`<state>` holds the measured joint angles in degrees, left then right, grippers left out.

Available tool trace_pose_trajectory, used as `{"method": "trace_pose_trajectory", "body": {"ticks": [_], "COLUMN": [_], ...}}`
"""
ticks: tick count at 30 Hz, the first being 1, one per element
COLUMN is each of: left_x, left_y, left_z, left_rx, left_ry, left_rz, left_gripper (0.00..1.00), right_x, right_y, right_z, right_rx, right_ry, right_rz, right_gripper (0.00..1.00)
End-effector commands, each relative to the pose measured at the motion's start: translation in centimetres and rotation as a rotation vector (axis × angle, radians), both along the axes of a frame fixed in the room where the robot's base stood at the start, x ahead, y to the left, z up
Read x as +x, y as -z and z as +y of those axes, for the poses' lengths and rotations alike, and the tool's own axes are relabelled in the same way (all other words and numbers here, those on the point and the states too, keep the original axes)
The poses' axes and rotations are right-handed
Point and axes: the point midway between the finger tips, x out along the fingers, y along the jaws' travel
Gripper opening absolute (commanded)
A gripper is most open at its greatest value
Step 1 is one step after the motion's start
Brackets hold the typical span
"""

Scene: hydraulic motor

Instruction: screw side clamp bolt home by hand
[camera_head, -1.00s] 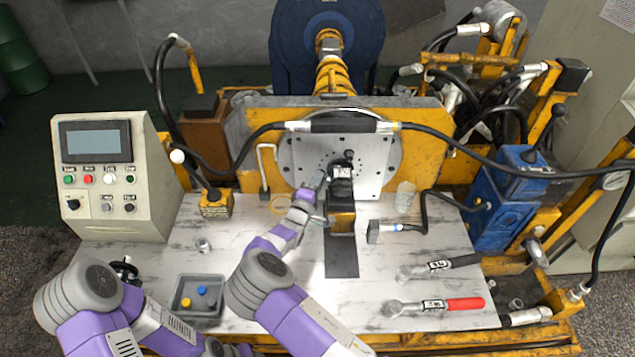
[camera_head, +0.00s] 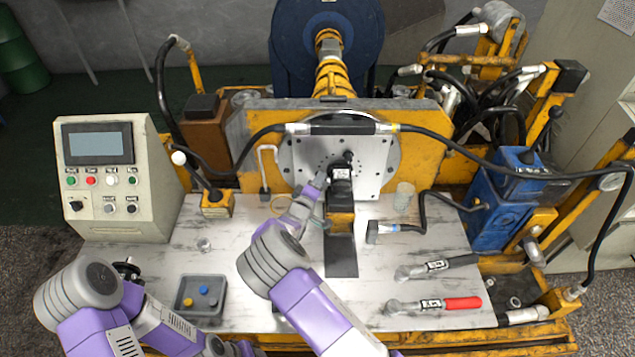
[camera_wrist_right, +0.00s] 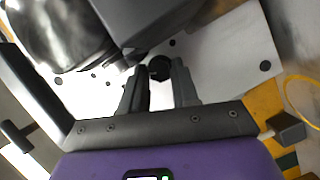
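The dark hydraulic motor (camera_head: 340,190) sits against the pale round-holed plate (camera_head: 372,165) of the yellow stand; its dark body also fills the top of the wrist view (camera_wrist_right: 165,20). My right gripper (camera_head: 322,184) reaches to the motor's left side. In the right wrist view the fingertips of this gripper (camera_wrist_right: 160,75) stand on either side of a round black bolt head, the side clamp bolt (camera_wrist_right: 159,68), with little or no gap. The bolt's shank is hidden. In the head view the bolt cannot be made out.
Two wrenches, one black-handled (camera_head: 440,266) and one red-handled (camera_head: 440,304), lie at the right. A black hose (camera_head: 480,160) crosses above the bench. A control box (camera_head: 103,180) stands left.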

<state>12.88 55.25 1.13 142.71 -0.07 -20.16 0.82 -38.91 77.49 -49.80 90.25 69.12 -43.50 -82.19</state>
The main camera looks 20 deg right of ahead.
Motion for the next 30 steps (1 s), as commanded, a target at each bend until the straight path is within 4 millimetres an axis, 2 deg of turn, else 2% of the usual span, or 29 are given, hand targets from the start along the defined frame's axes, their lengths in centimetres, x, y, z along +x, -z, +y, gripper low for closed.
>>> {"method": "trace_pose_trajectory", "body": {"ticks": [1,3,13,24,30], "left_x": [0.0,0.0,0.0,0.0,0.0], "left_y": [0.0,0.0,-0.1,-1.4,-1.7], "left_z": [0.0,0.0,0.0,0.0,0.0], "left_rx": [0.000,0.000,0.000,0.000,0.000], "left_ry": [0.000,0.000,0.000,0.000,0.000], "left_rz": [0.000,0.000,0.000,0.000,0.000], "left_gripper": [0.43,0.43,0.43,0.43,0.43], "right_x": [0.0,0.0,-0.3,-4.7,-5.9], "right_y": [0.0,0.0,-0.1,-1.0,-1.1], "right_z": [0.0,0.0,0.2,3.7,4.5], "right_rx": [0.000,-0.001,-0.001,-0.001,-0.001], "right_ry": [0.000,0.000,-0.001,-0.002,-0.001], "right_rz": [0.000,0.001,0.002,0.001,0.000], "right_gripper": [0.38,0.48,0.48,0.48,0.48]}}
